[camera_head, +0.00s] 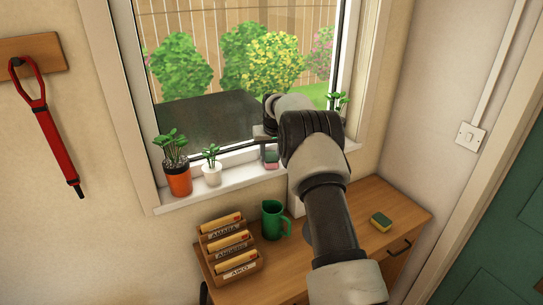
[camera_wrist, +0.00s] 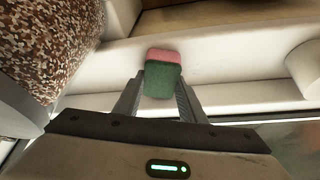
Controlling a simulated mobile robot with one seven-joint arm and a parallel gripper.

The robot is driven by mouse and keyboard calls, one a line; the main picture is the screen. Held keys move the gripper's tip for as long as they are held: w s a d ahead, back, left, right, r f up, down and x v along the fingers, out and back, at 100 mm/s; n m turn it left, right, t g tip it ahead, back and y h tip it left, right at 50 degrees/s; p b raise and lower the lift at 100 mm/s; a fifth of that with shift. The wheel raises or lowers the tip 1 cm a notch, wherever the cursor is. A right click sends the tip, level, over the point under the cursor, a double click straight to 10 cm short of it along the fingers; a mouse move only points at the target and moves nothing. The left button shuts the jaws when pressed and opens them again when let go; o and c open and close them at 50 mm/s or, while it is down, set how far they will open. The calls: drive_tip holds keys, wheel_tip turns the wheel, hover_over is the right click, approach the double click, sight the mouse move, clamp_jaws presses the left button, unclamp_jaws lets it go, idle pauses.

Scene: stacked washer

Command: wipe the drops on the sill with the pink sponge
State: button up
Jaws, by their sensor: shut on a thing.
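The pink sponge (camera_head: 271,156), pink on one side and dark green on the other, is at the window sill (camera_head: 225,187), to the right of the small white pot. In the wrist view the sponge (camera_wrist: 163,72) sits between the two fingertips of my gripper (camera_wrist: 160,92), which is shut on it. The pale sill (camera_wrist: 225,52) lies beyond and around it there. I cannot tell whether the sponge touches the sill. My arm hides the sill's right part in the head view. I can make out no drops in either view.
A terracotta pot (camera_head: 178,179) and a white pot (camera_head: 212,172) with plants stand on the sill's left. A speckled surface (camera_wrist: 55,40) is close at the wrist view's left.

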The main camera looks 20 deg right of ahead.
drive_tip(key=shift+s+a+b, duration=0.3)
drive_tip(key=shift+a+b, duration=0.1)
drive_tip(key=shift+a, duration=1.15)
drive_tip(key=shift+s+a+b, duration=0.3)
drive_tip(key=shift+a+b, duration=0.1)
drive_tip(key=shift+a, duration=1.1)
drive_tip(key=shift+s+a+b, duration=0.3)
drive_tip(key=shift+a+b, duration=0.1)
drive_tip(key=shift+a, duration=1.15)
drive_tip(key=shift+s+a+f+b, duration=0.1)
drive_tip(key=shift+s+a+b, duration=0.1)
drive_tip(key=shift+a, duration=0.6)
drive_tip(key=shift+s+a+f+b, duration=0.1)
drive_tip(key=shift+s+a+b, duration=0.05)
drive_tip(key=shift+a, duration=0.6)
wheel_tip(320, 180, up, 6)
drive_tip(key=p, duration=0.4)
drive_tip(key=shift+w+r, duration=0.1)
drive_tip(key=shift+r, duration=0.1)
wheel_tip(320, 180, up, 3)
drive_tip(key=shift+f+p, duration=0.1)
drive_tip(key=shift+p, duration=0.55)
drive_tip(key=shift+f, duration=0.1)
